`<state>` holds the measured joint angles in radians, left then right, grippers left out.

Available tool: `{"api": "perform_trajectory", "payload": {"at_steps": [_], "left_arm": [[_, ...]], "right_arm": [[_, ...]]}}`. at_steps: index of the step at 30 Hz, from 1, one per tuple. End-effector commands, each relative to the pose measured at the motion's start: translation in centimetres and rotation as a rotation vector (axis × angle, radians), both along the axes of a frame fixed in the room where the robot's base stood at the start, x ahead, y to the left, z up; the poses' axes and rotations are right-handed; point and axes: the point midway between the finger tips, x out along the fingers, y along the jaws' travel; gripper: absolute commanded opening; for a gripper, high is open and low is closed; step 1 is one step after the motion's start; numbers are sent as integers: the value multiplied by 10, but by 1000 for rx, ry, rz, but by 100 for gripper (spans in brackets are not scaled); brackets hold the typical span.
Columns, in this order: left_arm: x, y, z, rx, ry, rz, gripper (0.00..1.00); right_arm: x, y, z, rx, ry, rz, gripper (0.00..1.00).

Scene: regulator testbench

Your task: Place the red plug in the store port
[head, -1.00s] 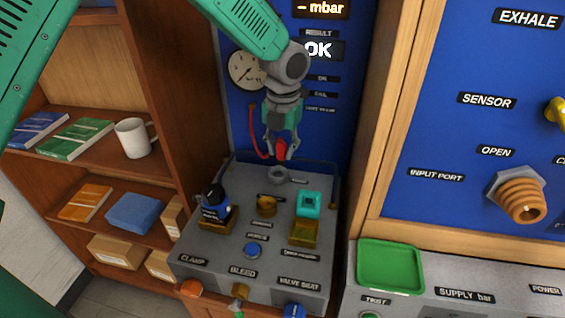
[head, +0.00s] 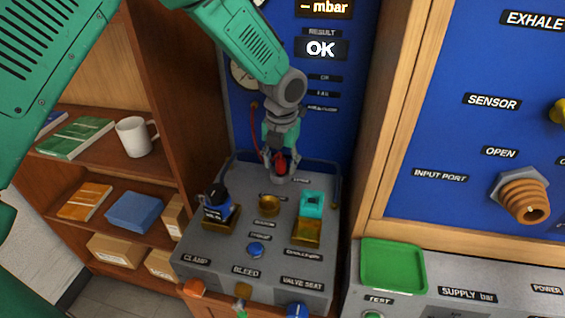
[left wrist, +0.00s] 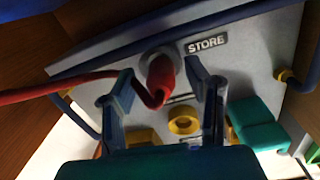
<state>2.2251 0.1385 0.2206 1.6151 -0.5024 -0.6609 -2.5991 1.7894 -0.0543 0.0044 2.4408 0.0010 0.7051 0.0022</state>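The red plug (head: 281,166) stands upright in the grey ring of the store port (head: 278,179) at the back of the grey bench. In the left wrist view the plug (left wrist: 161,76) sits in the port's round collar (left wrist: 150,55), beside the STORE label; its red hose runs off to the left. My left gripper (head: 281,161) is over the port with its fingers on both sides of the plug. In the left wrist view the fingers (left wrist: 163,92) are spread, with gaps between them and the plug. My right gripper is not in view.
On the bench stand a dark blue part (head: 215,204) in a brass holder, a brass ring (head: 269,205) and a turquoise block (head: 312,203). A green tray (head: 393,265) lies to the right. A wooden shelf (head: 165,100) borders the bench at left.

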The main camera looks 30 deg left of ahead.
Motion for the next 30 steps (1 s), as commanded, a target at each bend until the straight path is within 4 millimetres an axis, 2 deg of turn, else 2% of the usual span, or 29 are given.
{"api": "perform_trajectory", "payload": {"at_steps": [4, 8, 15, 21, 25, 30], "left_arm": [[0, -1, 4, 0, -2, 0, 43], [0, -2, 20, 0, -3, 1, 43], [-1, -5, 73, 0, -5, 1, 43], [-2, -5, 106, -1, -2, 1, 43], [-2, -6, 118, 0, -1, 1, 43], [-2, -6, 122, 0, 0, 0, 43]], "right_arm": [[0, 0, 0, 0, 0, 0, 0], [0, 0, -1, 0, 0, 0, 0], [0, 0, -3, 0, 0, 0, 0], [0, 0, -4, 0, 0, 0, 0], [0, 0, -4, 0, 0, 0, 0], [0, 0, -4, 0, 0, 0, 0]]}}
